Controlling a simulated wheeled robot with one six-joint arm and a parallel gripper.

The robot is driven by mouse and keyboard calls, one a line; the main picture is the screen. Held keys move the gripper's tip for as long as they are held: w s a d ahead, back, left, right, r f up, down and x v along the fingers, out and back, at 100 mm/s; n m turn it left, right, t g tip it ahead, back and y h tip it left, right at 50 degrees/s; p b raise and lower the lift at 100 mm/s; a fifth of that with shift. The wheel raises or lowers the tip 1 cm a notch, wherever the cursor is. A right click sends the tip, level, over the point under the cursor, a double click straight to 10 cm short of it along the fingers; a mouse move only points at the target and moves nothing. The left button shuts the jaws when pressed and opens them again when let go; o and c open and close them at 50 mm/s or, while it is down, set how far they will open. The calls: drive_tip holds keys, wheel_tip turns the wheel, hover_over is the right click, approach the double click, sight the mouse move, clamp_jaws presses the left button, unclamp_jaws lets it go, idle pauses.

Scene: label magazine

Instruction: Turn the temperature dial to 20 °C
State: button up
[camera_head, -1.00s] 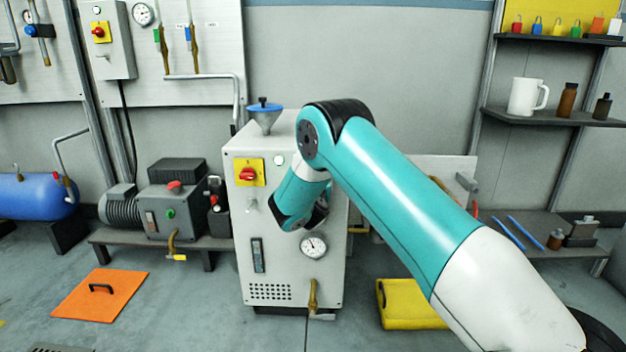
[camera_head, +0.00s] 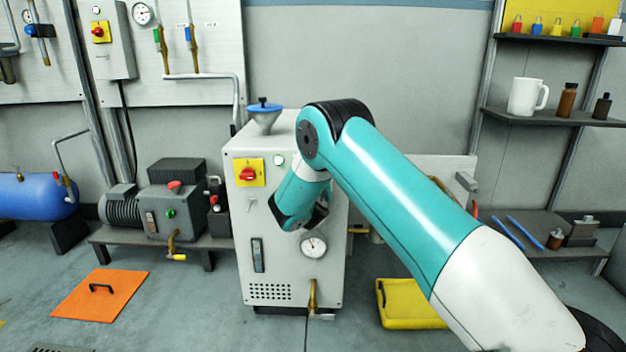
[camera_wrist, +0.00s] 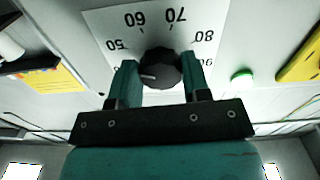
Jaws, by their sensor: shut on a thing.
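The black temperature dial (camera_wrist: 161,68) sits on a white scale plate (camera_wrist: 101,20) in the wrist view. The figures 50, 60, 70, 80 and part of 90 show around it; the lower figures are hidden. A white mark on the dial points left and slightly down in the picture, below the 50, towards the left finger. My gripper (camera_wrist: 161,80) has one finger on each side of the dial and is shut on it. In the head view the dial and the fingertips are hidden behind my arm, in front of the grey cabinet (camera_head: 285,270).
The cabinet front carries a red switch on a yellow plate (camera_head: 249,173), a green button (camera_head: 279,160) and a round gauge (camera_head: 313,247). A yellow case (camera_head: 408,305) lies on the floor at right.

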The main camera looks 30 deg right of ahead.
drive_tip(key=n+p, duration=0.3)
drive_tip(key=n, duration=0.4)
drive_tip(key=n+p, duration=0.3)
drive_tip(key=n, duration=0.4)
drive_tip(key=n+p, duration=0.3)
drive_tip(key=n, duration=0.5)
drive_tip(key=shift+d+r, duration=0.1)
drive_tip(key=shift+r, duration=0.2)
drive_tip(key=shift+n+p, duration=0.3)
drive_tip(key=o, duration=0.9)
drive_tip(key=shift+s, duration=0.1)
